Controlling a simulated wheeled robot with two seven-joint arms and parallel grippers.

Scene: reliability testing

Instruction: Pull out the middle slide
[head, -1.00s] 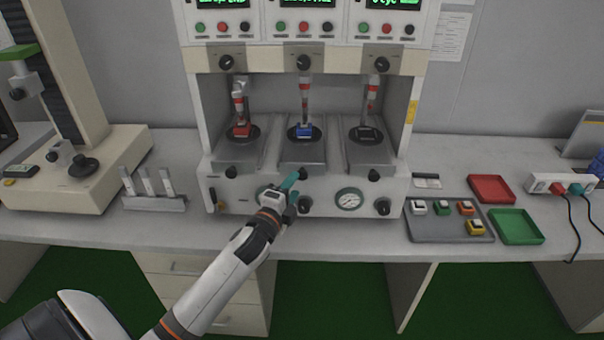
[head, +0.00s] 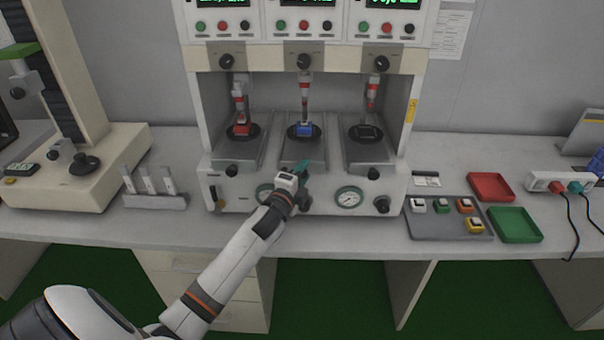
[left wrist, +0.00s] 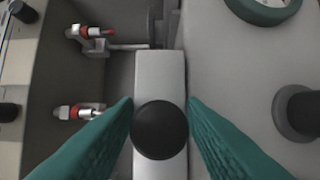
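The test machine's middle slide (head: 304,151) is a grey metal plate with a blue block (head: 304,130) on its round black pad. The slide also shows in the left wrist view as a pale metal bar (left wrist: 159,75) with a round black knob (left wrist: 159,130) at its near end. My left gripper (head: 303,168) is at the front of this slide and hides its knob in the head view. In the left wrist view its teal fingers (left wrist: 159,108) are open, one on each side of the knob. Whether they touch it I cannot tell. My right gripper is out of view.
The left slide (head: 240,152) and right slide (head: 369,154) flank the middle one. A pressure gauge (head: 349,197) and knobs are on the front panel below. A grey tray of small switches (head: 430,228), a red tray (head: 491,186) and a green tray (head: 515,225) lie on the right.

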